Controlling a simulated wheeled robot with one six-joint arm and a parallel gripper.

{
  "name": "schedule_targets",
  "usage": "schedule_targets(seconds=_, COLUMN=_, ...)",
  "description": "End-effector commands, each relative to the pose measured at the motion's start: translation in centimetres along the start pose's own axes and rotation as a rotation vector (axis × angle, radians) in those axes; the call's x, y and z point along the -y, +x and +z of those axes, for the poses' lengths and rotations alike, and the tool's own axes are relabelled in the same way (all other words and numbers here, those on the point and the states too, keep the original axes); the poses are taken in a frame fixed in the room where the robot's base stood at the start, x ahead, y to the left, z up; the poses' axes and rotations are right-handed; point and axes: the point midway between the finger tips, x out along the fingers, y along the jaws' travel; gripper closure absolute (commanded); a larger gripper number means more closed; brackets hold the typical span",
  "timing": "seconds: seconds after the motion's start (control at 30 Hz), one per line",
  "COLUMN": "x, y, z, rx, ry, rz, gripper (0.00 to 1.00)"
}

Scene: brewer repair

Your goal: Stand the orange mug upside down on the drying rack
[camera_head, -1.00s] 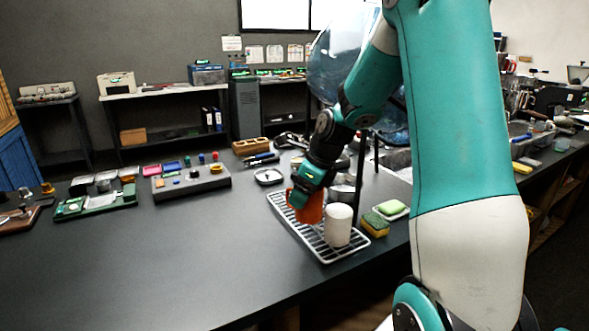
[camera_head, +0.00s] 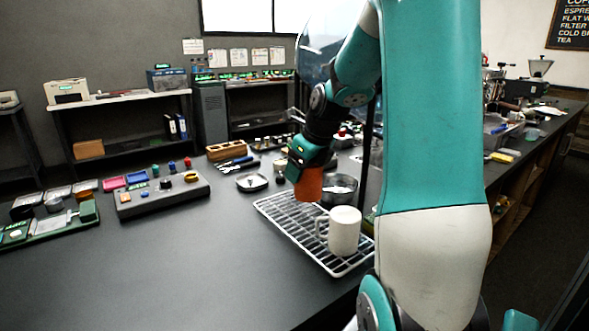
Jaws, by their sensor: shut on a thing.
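The orange mug (camera_head: 309,186) is in my gripper (camera_head: 306,166), above the far part of the drying rack (camera_head: 273,214). The gripper is shut on it from above and hides its upper part. I cannot tell whether the mug touches the rack, nor which way its opening faces. The drying rack is a pale wire grid on the dark counter. A white mug (camera_head: 344,231) stands on the rack's near right part, its handle toward the left.
A metal bowl (camera_head: 339,188) stands just right of the orange mug, behind the rack. The counter (camera_head: 190,260) left of the rack is clear.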

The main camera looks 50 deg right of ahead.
Motion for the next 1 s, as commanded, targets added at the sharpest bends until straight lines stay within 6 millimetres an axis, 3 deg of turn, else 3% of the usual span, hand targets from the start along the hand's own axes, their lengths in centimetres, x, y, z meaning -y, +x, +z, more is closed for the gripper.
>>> schedule_targets(seconds=0.37, x=0.6, y=0.2, z=-0.6, rx=0.001, ry=0.031, rz=-0.014, gripper=0.55)
schedule_targets(seconds=1.0, x=0.4, y=5.3, z=-2.6, rx=-0.001, ry=0.029, rz=-0.012, gripper=0.55)
